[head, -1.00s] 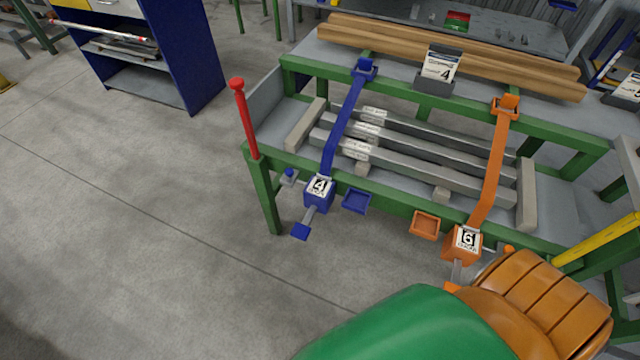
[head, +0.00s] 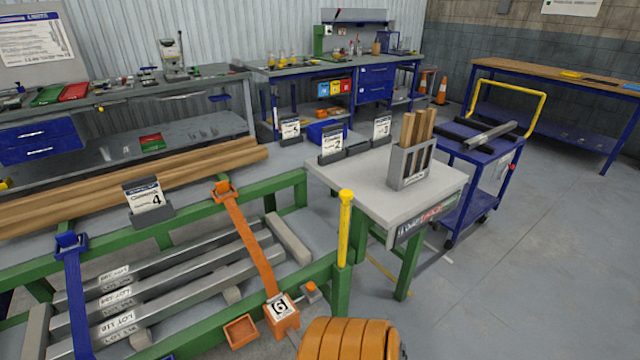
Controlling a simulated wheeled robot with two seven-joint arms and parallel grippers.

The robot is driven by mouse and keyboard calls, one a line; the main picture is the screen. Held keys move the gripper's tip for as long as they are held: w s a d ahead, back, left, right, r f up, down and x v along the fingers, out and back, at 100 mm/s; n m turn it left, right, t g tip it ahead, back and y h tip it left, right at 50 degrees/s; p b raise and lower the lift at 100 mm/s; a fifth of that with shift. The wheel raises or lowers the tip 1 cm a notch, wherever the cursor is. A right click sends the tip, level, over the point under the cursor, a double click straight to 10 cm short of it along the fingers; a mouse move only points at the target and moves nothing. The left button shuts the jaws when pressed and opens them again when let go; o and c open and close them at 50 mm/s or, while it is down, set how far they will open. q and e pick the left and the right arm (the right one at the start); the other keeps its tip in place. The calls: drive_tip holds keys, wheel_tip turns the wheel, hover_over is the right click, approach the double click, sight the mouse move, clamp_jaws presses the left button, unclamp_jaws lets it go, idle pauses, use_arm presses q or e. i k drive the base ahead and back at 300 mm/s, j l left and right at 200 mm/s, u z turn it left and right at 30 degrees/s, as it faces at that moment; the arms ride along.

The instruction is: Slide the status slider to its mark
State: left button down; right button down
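A narrow label strip (head: 428,221) with white, blue, red and green lettering runs along the front edge of a small pale-topped table (head: 350,180), right of centre. It may be the status strip, but its words are too small to read surely. I cannot make out a slider or its mark. Neither of my grippers shows in the head view. A ribbed orange piece (head: 350,340), which looks like part of my own arm, is at the bottom centre.
The green-framed table (head: 190,335) with metal bars and blue (head: 75,300) and orange (head: 252,245) straps fills the lower left. A yellow post (head: 344,230) stands at its right corner. A slotted holder (head: 411,165) stands on the pale table. A blue cart (head: 485,165) stands behind. Floor at right is clear.

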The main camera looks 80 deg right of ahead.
sight(437, 225)
drive_tip(key=z, duration=3.3)
